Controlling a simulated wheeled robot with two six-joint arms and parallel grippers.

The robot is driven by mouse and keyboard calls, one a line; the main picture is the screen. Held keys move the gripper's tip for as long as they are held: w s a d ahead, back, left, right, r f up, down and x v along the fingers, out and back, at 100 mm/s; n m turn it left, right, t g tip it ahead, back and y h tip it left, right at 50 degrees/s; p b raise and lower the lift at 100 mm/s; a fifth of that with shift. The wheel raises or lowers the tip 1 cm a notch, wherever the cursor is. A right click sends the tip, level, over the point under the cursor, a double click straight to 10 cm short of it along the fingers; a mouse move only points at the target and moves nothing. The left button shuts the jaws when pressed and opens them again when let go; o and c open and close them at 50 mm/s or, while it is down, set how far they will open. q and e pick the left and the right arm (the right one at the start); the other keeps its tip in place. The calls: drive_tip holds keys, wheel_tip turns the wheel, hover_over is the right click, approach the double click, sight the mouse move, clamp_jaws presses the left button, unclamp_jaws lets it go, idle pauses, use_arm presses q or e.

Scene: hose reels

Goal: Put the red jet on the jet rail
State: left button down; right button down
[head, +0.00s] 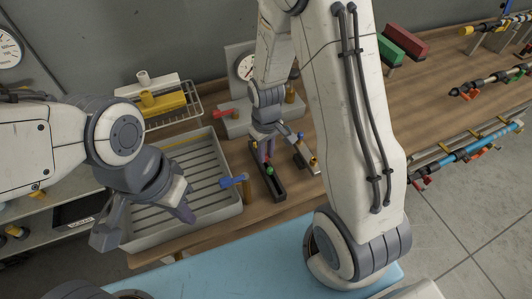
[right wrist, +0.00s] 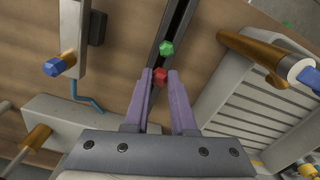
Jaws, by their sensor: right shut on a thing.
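The jet rail (head: 279,190) is a dark narrow channel on the wooden bench in the head view, and it also shows in the right wrist view (right wrist: 180,22). A green jet (right wrist: 167,47) sits on it, also visible in the head view (head: 270,170). My right gripper (right wrist: 160,74) points down at the rail, its purple fingers shut on the red jet (right wrist: 161,77). The red jet is close to the green one, in line with the rail; I cannot tell whether it touches the rail. My left gripper (head: 145,222) is open and empty over the grey tray's front left.
The ribbed grey tray (head: 232,212) with a blue-handled tap (head: 233,181) lies left of the rail. A pale block with a blue-tipped fitting (head: 308,158) stands right of it. A grey block with a red lever (head: 222,113) is behind. Green and red boxes (head: 404,41) stand farther back.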

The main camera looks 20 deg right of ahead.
drive_tip(key=shift+f, duration=0.65)
drive_tip(key=shift+f+b, duration=0.45)
drive_tip(key=shift+f, duration=0.15)
drive_tip(key=c, duration=0.7)
unclamp_jaws()
drive_tip(key=shift+c, duration=0.2)
drive_tip(key=shift+r, duration=0.15)
drive_tip(key=shift+r+p, duration=0.4)
drive_tip(key=shift+p, duration=0.05)
wheel_tip(320, 180, up, 11)
drive_tip(key=b, duration=0.1)
drive_tip(key=s+a+r+n, duration=0.2)
drive_tip(key=s+a, duration=0.4)
drive_tip(key=s, duration=0.3)
drive_tip(key=s+a+r+n+y, duration=0.1)
drive_tip(key=s+a+r, duration=0.3)
drive_tip(key=s, duration=0.5)
drive_tip(key=shift+s+a+r+n, duration=0.35)
drive_tip(key=shift+a+r+n, duration=0.05)
drive_tip(key=shift+a, duration=0.85)
